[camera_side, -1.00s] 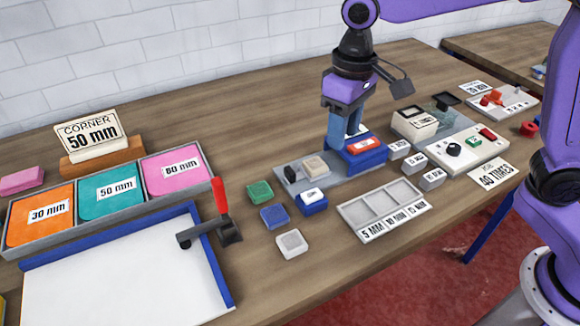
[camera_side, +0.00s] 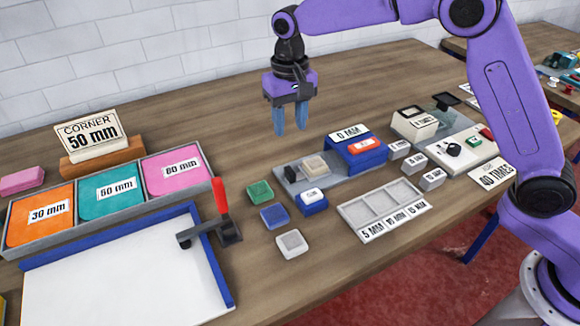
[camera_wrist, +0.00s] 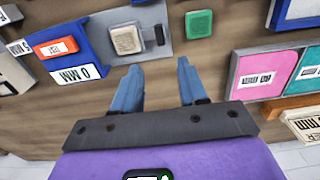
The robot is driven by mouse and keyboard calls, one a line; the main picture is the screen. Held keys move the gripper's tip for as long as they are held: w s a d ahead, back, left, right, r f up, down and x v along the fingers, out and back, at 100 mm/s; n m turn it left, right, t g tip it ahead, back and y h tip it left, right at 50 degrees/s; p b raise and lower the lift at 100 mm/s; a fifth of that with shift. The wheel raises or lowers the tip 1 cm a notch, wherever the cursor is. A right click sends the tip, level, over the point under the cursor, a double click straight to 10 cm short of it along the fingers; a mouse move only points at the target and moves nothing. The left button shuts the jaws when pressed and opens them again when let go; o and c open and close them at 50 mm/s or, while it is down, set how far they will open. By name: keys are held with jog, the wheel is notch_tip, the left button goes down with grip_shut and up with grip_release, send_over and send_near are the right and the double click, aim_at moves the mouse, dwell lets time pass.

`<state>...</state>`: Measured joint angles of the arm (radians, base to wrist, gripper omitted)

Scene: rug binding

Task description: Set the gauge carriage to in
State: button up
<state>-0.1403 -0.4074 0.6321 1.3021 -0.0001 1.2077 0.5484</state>
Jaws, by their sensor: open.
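The gauge stands mid-table on a grey base plate (camera_side: 328,179). On it are a blue housing (camera_side: 355,157) with a 0 MM label (camera_side: 347,132) and a red-and-white tag, a beige block (camera_side: 315,166) and a black knob (camera_side: 291,174). I cannot tell which part is the carriage. The blue housing (camera_wrist: 82,52), beige block (camera_wrist: 126,38) and black knob (camera_wrist: 159,35) also show in the wrist view. My gripper (camera_side: 290,130) is open and empty, above the table behind the gauge. Its fingers (camera_wrist: 160,70) are apart from the gauge parts.
Green (camera_side: 260,192), blue (camera_side: 274,216) and white (camera_side: 291,243) blocks lie in front-left. A red-handled lever (camera_side: 219,196) and a colored sample tray (camera_side: 161,196) are left. Bare table lies behind the gauge.

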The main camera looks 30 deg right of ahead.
aim_at(291, 170)
notch_tip(291, 170, down, 13)
jog(key=shift+f, duration=0.2)
dwell(0.4)
jog(key=shift+d, duration=0.1)
grip_shut()
